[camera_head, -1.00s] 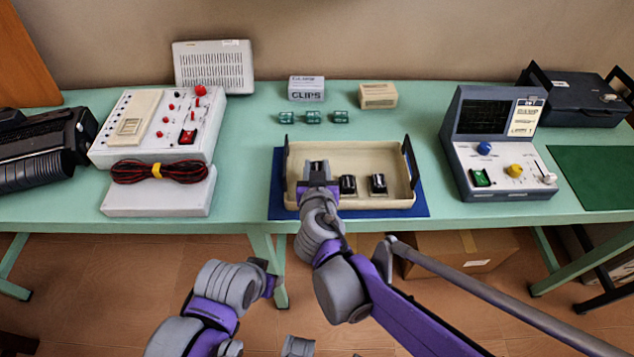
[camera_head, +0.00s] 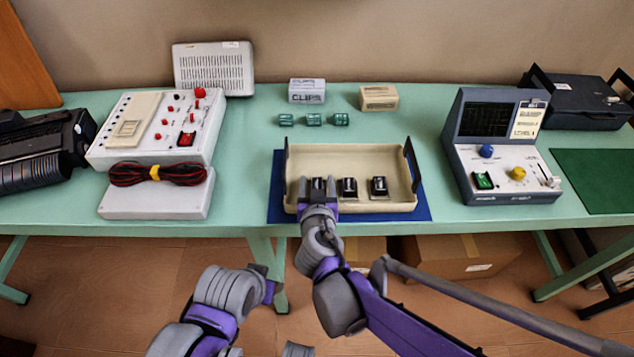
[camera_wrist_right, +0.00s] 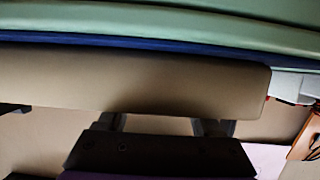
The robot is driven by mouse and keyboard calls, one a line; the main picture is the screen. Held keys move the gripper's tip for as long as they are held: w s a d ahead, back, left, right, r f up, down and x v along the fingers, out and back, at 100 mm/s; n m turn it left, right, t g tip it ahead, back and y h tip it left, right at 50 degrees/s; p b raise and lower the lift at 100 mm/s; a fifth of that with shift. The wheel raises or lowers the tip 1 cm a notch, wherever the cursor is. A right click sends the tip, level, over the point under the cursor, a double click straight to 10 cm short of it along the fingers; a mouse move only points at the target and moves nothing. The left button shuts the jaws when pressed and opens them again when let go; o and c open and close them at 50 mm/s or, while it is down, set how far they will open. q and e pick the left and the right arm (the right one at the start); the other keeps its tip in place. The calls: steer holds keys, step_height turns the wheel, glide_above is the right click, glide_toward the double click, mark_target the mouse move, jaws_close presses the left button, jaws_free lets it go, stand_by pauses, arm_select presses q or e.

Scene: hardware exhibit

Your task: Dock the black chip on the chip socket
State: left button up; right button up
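Several black chips sit in a row in the beige tray (camera_head: 290,160): a left chip (camera_head: 318,184), a middle chip (camera_head: 349,187) and a right chip (camera_head: 379,186). The chip socket appears to be the beige block (camera_head: 132,120) on the white console at left; it is empty. My right gripper (camera_head: 318,188) is at the tray's front left, fingers spread to either side of the left chip. The right wrist view shows the two fingers (camera_wrist_right: 163,126) apart by the tray wall. Contact with the chip is hidden. My left arm's end (camera_head: 267,285) is low, before the table.
The tray stands on a blue mat (camera_head: 424,208). The console (camera_head: 103,158) has red knobs, with a coiled cable (camera_head: 158,173) in front. Green parts (camera_head: 313,119) and two small boxes (camera_head: 307,91) are behind the tray. An instrument (camera_head: 500,150) stands at right. Table between console and tray is clear.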

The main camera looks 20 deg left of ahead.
steer(key=shift+f+b, duration=0.2)
steer(key=shift+b, duration=0.2)
steer(key=p+v, duration=0.1)
steer(key=v, duration=0.2)
steer(key=p+v, duration=0.1)
steer(key=v, duration=0.5)
steer(key=shift+s+r+p, duration=0.25)
steer(key=shift+r+p, duration=0.15)
steer(key=shift+r, duration=0.1)
steer(key=shift+s+d+r, duration=0.1)
steer(key=shift+s+d, duration=0.15)
steer(key=shift+s, duration=0.25)
steer(key=shift+d, duration=0.1)
